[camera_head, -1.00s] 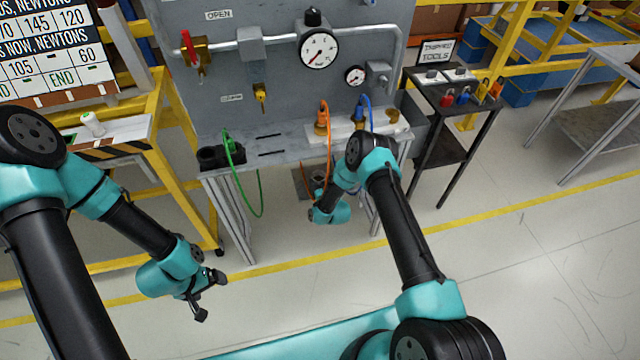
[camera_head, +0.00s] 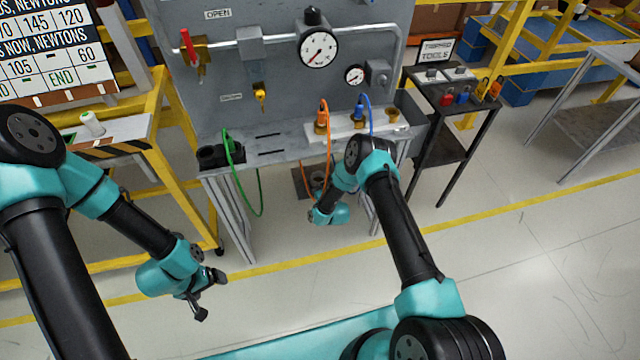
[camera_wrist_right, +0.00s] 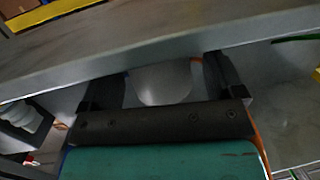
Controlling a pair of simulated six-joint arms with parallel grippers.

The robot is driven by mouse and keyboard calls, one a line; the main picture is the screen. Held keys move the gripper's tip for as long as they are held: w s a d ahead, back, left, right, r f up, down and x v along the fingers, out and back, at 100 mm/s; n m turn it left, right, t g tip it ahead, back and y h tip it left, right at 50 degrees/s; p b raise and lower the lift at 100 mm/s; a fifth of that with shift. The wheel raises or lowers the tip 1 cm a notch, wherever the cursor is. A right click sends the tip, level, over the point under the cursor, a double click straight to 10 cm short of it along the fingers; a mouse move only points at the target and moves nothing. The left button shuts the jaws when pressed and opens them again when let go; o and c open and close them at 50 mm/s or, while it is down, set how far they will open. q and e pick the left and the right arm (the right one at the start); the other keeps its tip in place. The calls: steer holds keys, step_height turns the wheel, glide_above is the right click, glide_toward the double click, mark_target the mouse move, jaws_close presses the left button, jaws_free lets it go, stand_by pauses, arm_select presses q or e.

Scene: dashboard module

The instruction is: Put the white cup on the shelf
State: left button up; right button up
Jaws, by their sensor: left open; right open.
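My right gripper (camera_wrist_right: 162,88) is open in the right wrist view, under the edge of a grey ledge (camera_wrist_right: 150,45). A pale, rounded shape (camera_wrist_right: 160,82) shows between its fingers; I cannot tell whether it is the white cup or whether the fingers touch it. In the head view my right arm's wrist is low in front of the grey bench (camera_head: 275,150), and its fingers are hidden. A small white object with a green mark (camera_head: 92,124) stands on the yellow-framed stand at left. My left gripper (camera_head: 208,295) is open and empty above the floor.
A grey gauge panel (camera_head: 225,75) rises behind the bench. Green (camera_head: 240,190), orange and blue hoses hang from the bench. A dark tool cart (camera_head: 455,110) stands at right. The floor in front is clear.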

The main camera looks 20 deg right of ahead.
steer(key=shift+r, duration=0.15)
steer(key=s+d+r, duration=0.1)
steer(key=s, duration=1)
steer(key=shift+s+d+r, duration=0.15)
steer(key=shift+s+r, duration=0.2)
steer(key=shift+s, duration=0.05)
steer(key=s+r+m+g, duration=0.1)
steer(key=s+r+g, duration=0.3)
steer(key=s, duration=0.4)
steer(key=s+r+g+y, duration=0.1)
steer(key=s+r+g, duration=0.3)
steer(key=s, duration=0.5)
steer(key=s+r+m+g+y, duration=0.1)
steer(key=s+r+g, duration=0.3)
steer(key=s+g, duration=0.3)
steer(key=shift+s+d+m+g, duration=0.2)
steer(key=shift+s+m+g, duration=0.1)
steer(key=shift+s, duration=0.35)
